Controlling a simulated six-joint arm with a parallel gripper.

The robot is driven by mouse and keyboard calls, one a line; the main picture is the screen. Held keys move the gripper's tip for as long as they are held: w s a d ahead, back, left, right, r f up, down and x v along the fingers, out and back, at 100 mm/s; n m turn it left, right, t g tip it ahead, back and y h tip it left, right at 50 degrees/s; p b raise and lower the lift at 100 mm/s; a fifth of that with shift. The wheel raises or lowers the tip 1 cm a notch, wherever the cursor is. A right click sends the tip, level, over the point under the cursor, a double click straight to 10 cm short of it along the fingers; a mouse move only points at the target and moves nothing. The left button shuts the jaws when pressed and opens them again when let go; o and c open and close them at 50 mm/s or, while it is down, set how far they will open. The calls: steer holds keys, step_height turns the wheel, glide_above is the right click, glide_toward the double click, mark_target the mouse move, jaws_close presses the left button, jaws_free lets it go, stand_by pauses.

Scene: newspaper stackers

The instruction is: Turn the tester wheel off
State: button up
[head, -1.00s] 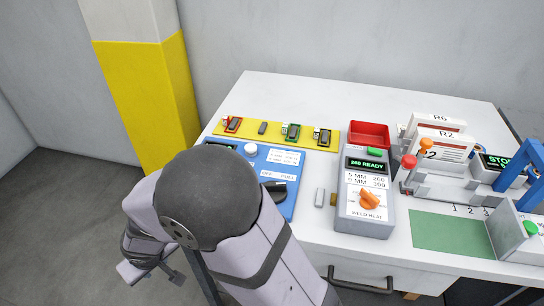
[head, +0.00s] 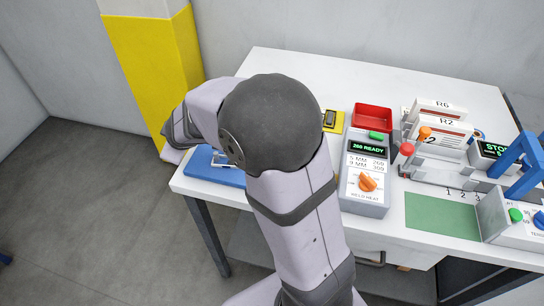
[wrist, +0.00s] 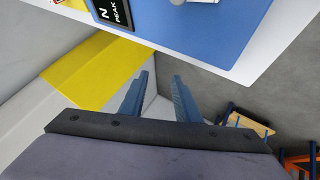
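The blue tester (head: 203,170) lies at the left front of the white table in the head view, mostly covered by my arm. Its wheel, the dark knob seen earlier on its right side, is hidden now. In the wrist view the tester (wrist: 205,22) fills the top, with a black display (wrist: 115,12) showing PEAK. My gripper (wrist: 162,76) is open in the wrist view, its two blue-grey fingers apart with nothing between them. The fingers appear below the tester's edge in that picture, not over the wheel. In the head view the fingertips cannot be made out clearly.
A grey weld heater (head: 366,205) with an orange knob stands right of my arm. A red tray (head: 372,118) and yellow strip (head: 333,121) lie behind. Card holders and a blue-framed machine (head: 520,160) stand right. A yellow-white pillar (head: 150,75) rises left of the table.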

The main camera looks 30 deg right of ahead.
steer(key=d+r+h, duration=0.1)
steer(key=d+r, duration=0.1)
steer(key=d, duration=0.1)
steer(key=w+d+r+m+h, duration=0.1)
steer(key=d+r, duration=0.1)
steer(key=d, duration=0.2)
steer(key=w+d+r+t+p, duration=0.1)
steer(key=d+r, duration=0.1)
steer(key=d, duration=0.2)
steer(key=shift+w+h, duration=0.1)
steer(key=shift+h, duration=0.3)
steer(key=s+d+r+m+g+h+p, duration=0.2)
steer(key=s+d+m+g+p, duration=0.4)
steer(key=s+d+m, duration=1.15)
steer(key=s+a+m+g+y, duration=0.1)
steer(key=s+a+m, duration=0.1)
steer(key=a+m, duration=0.1)
steer(key=s+a+m+g+y+p, duration=0.1)
steer(key=a+m+y, duration=0.1)
steer(key=m, duration=0.4)
steer(key=s+a+r+m+g+y, duration=0.1)
steer(key=s+a+m, duration=0.1)
steer(key=a+m, duration=0.2)
steer(key=shift+s+a+m+g+p, duration=0.25)
steer(key=shift+s+m+g+p, duration=0.1)
steer(key=shift+m, duration=0.2)
steer(key=shift+f, duration=3.75)
steer(key=shift+w, duration=0.1)
jaws_close()
